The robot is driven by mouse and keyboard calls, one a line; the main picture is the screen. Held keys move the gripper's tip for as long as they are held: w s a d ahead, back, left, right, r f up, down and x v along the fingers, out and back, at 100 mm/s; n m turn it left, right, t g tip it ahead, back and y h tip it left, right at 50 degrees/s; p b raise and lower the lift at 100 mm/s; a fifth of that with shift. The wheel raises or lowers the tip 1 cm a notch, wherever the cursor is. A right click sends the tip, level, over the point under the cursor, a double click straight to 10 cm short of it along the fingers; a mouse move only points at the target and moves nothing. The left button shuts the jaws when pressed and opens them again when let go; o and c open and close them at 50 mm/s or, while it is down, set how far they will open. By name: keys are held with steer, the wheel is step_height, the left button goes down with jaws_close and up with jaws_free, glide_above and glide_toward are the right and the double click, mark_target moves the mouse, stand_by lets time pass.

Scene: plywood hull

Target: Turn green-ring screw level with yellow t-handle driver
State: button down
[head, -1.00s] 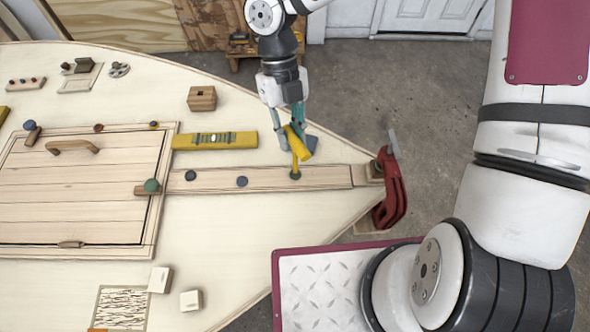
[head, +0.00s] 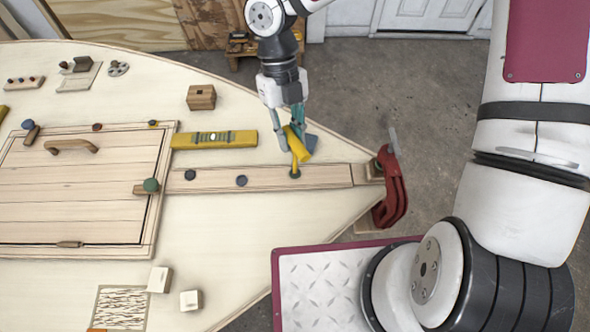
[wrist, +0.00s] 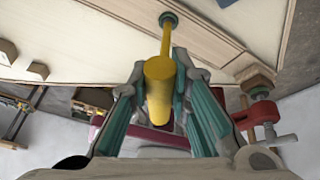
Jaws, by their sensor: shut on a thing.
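My gripper (head: 295,128) is shut on the yellow t-handle driver (head: 299,148), which is tilted, with its shaft running down to the plank. In the wrist view the driver's handle (wrist: 159,86) sits between the teal fingers. The shaft tip meets the green-ring screw (head: 295,174), which sits on the wooden plank (head: 270,179). The screw also shows in the wrist view (wrist: 168,19) at the end of the shaft. The tip appears to be on the screw head; how far it is seated, and the screw's height, I cannot tell.
A red clamp (head: 391,188) grips the plank's right end. Two dark blue knobs (head: 241,181) stand along the plank to the left. A yellow level (head: 214,140) and a wooden block (head: 201,97) lie behind it. The pale board in front of the plank is mostly clear.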

steer(key=m+p, duration=0.1)
steer(key=m, duration=0.1)
steer(key=d+m+y+p, duration=0.1)
steer(key=m, duration=0.1)
steer(key=shift+s+r+y, duration=0.1)
steer(key=shift+y, duration=0.2)
steer(key=shift+m+p, duration=0.35)
steer(key=shift+m, duration=0.05)
steer(key=shift+w+f, duration=0.2)
steer(key=m+p, duration=0.1)
steer(key=m+y+p, duration=0.1)
steer(key=m, duration=0.1)
steer(key=m+y+p, duration=0.1)
steer(key=m, duration=0.1)
steer(key=shift+s+d+t, duration=0.15)
steer(key=shift+d+t, duration=0.25)
